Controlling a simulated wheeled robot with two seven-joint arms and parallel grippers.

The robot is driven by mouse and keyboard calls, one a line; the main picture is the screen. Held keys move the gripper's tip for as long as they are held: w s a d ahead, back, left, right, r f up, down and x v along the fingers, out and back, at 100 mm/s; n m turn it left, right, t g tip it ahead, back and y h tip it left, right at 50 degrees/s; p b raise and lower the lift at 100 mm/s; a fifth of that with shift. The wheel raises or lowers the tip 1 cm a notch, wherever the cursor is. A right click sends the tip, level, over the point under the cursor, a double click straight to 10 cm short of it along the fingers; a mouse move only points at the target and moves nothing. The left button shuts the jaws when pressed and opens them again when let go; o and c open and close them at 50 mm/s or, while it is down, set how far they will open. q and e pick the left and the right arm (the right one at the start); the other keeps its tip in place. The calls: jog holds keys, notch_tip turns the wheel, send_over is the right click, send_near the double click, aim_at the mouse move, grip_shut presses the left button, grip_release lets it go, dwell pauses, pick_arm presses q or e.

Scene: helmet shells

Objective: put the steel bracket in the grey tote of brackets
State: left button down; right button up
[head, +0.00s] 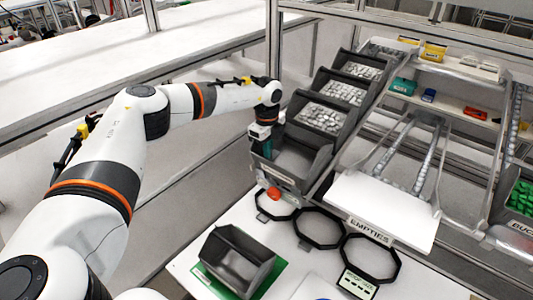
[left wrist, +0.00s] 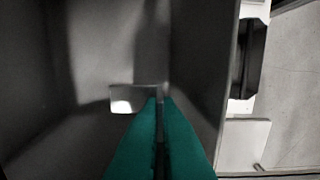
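In the left wrist view, a small light steel bracket (left wrist: 133,98) shows at the tips of my left gripper (left wrist: 161,98). Its teal fingers are nearly together, and the bracket appears pinched between them. Around and below them are the dark walls of a grey tote (left wrist: 195,45). In the head view, my left gripper (head: 265,148) is at the left side of the lowest grey tote (head: 318,168) of the sloped row, with its fingertips hidden. No brackets can be made out in this tote. My right gripper is not in view.
More grey totes (head: 340,112) with light metal parts rise behind. Several black rings (head: 318,228) lie on the white table, beside a red-orange object (head: 273,193). A grey bin (head: 237,262) stands on a green mat (head: 275,272). A white "EMPTIES" shelf (head: 385,208) is to the right.

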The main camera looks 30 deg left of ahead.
aim_at(266, 170)
pick_arm(q)
jog(key=shift+s+d+f+g+b, duration=0.15)
jog(key=shift+s+f, duration=0.25)
jog(key=shift+f, duration=0.4)
jog(key=shift+s+d+f+g+b, duration=0.15)
jog(key=shift+s+f, duration=0.25)
jog(key=shift+f, duration=0.4)
jog(key=c, duration=1.9)
grip_release()
jog(key=shift+c, duration=0.2)
jog(key=r, duration=0.1)
jog(key=w+r, duration=0.1)
jog(key=r, duration=0.3)
jog(key=shift+w+a+r+p, duration=0.15)
jog(key=shift+w+r+p, duration=0.1)
jog(key=shift+w+p, duration=0.1)
notch_tip(266, 170, up, 3)
jog(key=shift+s+a+r, duration=0.15)
